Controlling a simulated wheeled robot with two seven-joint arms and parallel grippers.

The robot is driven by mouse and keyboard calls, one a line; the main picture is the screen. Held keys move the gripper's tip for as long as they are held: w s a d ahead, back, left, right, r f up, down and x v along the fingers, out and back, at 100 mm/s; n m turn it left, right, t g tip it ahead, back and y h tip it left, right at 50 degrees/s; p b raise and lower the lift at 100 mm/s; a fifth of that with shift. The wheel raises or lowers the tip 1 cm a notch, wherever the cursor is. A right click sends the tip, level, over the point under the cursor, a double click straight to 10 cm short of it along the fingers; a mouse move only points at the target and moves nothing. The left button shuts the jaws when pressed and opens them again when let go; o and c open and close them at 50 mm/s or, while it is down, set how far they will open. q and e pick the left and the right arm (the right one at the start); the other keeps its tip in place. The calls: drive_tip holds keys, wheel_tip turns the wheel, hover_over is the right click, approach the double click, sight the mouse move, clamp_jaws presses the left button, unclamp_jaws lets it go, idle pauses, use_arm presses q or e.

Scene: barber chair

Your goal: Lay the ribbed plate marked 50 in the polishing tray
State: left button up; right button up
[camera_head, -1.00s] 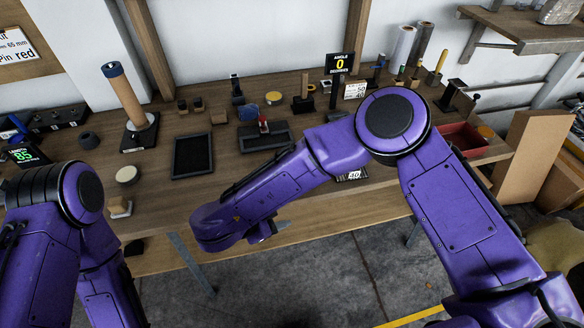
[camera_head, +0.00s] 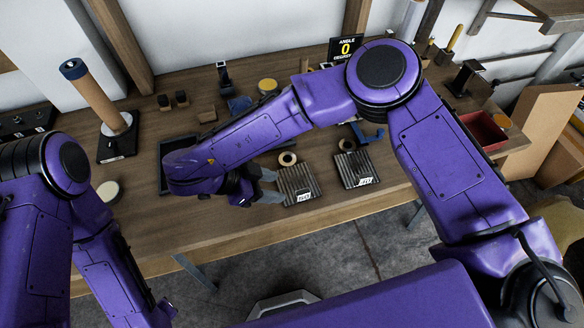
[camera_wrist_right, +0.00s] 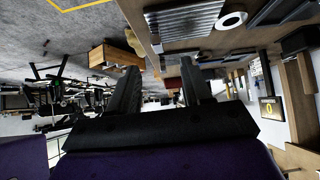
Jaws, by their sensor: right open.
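A grey ribbed plate (camera_head: 294,181) lies on the bench, its label too small to read surely. A second ribbed plate (camera_head: 354,166), labelled 40, lies to its right. My right gripper (camera_head: 272,186) is level in the head view, its fingers pointing right at the left plate's near side, empty. In the right wrist view its fingers (camera_wrist_right: 160,88) stand apart with nothing between them, and a ribbed plate (camera_wrist_right: 186,20) shows beyond them at the top. A dark shallow tray (camera_head: 165,178), which appears to be the polishing tray, is mostly hidden behind my right forearm. My left gripper is out of sight.
Pale rings (camera_head: 288,159) lie behind the plates. A wooden roller on a stand (camera_head: 90,90) and a round pale disc (camera_head: 108,191) are at the left. A red bin (camera_head: 484,129) is at the right. Bare bench lies in front of the plates.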

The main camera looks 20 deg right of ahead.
sight(301, 193)
drive_tip(key=p+x, duration=0.3)
drive_tip(key=x, duration=0.6)
drive_tip(key=shift+s+d+r, duration=0.1)
drive_tip(key=shift+s+d, duration=0.1)
drive_tip(key=shift+d, duration=0.05)
clamp_jaws()
